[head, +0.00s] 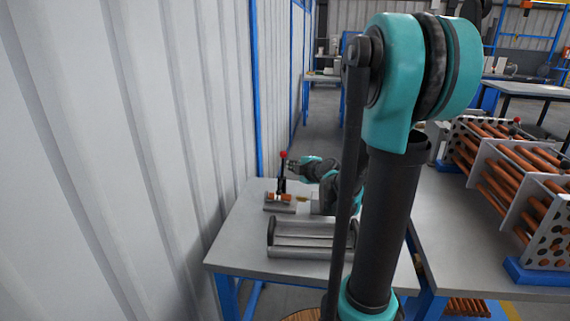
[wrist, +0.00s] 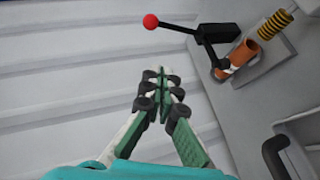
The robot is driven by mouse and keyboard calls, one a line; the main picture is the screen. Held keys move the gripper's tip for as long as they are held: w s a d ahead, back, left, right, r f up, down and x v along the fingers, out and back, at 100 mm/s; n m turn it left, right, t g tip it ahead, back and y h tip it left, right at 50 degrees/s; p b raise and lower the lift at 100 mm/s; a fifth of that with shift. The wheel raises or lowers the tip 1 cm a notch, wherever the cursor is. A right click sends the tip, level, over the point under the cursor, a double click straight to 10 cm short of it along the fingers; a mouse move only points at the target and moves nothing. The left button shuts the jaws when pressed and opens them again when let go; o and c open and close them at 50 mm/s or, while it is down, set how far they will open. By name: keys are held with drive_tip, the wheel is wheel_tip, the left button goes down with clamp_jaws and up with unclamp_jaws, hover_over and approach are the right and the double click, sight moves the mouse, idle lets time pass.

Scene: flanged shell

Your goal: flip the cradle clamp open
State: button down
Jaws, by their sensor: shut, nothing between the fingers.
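The cradle clamp (head: 282,185) stands at the far left of the near table, its black lever roughly upright with a red ball on top. In the wrist view the clamp's black arm (wrist: 216,33) and red ball (wrist: 150,21) are at the top. A copper-coloured tube piece (wrist: 243,53) sits in the cradle beside it. I cannot tell whether the clamp presses on the tube. My gripper (wrist: 160,73) is shut and empty, below the red ball in the wrist picture and apart from it. In the head view my own arm hides part of the table.
A grey open tray-like holder (head: 300,238) lies nearer on the table (head: 235,255). A ribbed wall (head: 150,150) runs close along the left. A copper tube bundle (head: 510,180) stands on the table at right.

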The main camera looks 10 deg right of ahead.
approach(283, 162)
drive_tip(key=w+a, duration=0.2)
drive_tip(key=a, duration=0.3)
drive_tip(key=w, duration=0.1)
drive_tip(key=w+d+f, duration=0.1)
drive_tip(key=w, duration=0.1)
drive_tip(key=shift+d, duration=0.25)
drive_tip(key=shift+w+d+f, duration=0.25)
drive_tip(key=shift+w+d, duration=0.05)
drive_tip(key=shift+w, duration=0.25)
drive_tip(key=shift+w+d+g, duration=0.1)
drive_tip(key=shift+w+g, duration=0.15)
drive_tip(key=shift+g, duration=0.15)
